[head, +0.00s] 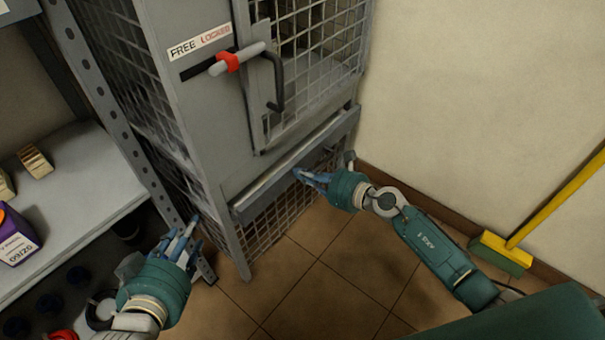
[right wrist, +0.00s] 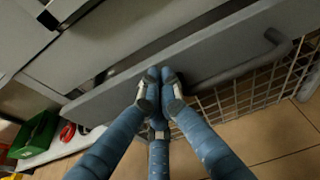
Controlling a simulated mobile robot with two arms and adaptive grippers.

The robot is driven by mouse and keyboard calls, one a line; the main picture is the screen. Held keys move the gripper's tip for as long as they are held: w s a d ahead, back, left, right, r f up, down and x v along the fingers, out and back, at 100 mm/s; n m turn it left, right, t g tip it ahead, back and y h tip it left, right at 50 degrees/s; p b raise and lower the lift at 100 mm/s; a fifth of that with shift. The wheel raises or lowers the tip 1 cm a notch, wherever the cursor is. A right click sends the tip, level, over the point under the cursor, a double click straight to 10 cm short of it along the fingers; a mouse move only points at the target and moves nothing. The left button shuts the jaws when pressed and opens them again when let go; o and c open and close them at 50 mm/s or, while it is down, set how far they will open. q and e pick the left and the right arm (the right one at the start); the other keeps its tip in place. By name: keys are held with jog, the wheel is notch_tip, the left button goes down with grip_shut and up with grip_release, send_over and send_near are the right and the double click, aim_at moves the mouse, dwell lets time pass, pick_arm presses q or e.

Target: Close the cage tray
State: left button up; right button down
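The cage tray (head: 262,187) is a grey, drawer-like front low on the grey mesh cage, under the cage door. It stands slightly out from the cage; in the right wrist view the tray front (right wrist: 215,52) has a dark gap behind it. A bar handle (right wrist: 262,62) sits at its right part. My right gripper (head: 299,174) is at the tray front, its fingertips bunched together against or very near the panel, holding nothing visible. My left gripper (head: 186,232) is low at the left, fingers spread and empty, apart from the tray.
The cage door has a latch with a red collar (head: 228,62) under a FREE/LOCKED label. A shelf (head: 85,185) with boxes stands at the left. The tiled floor before the cage is clear.

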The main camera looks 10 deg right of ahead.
aim_at(291, 166)
jog(key=w+a, duration=0.2)
jog(key=w, duration=0.1)
jog(key=shift+w+a, duration=0.3)
jog(key=shift+a, duration=0.1)
pick_arm(q)
jog(key=shift+w+d+r, duration=0.15)
jog(key=shift+d+r, duration=0.05)
jog(key=shift+r, duration=0.15)
pick_arm(e)
jog(key=shift+r, duration=0.1)
jog(key=shift+w, duration=0.1)
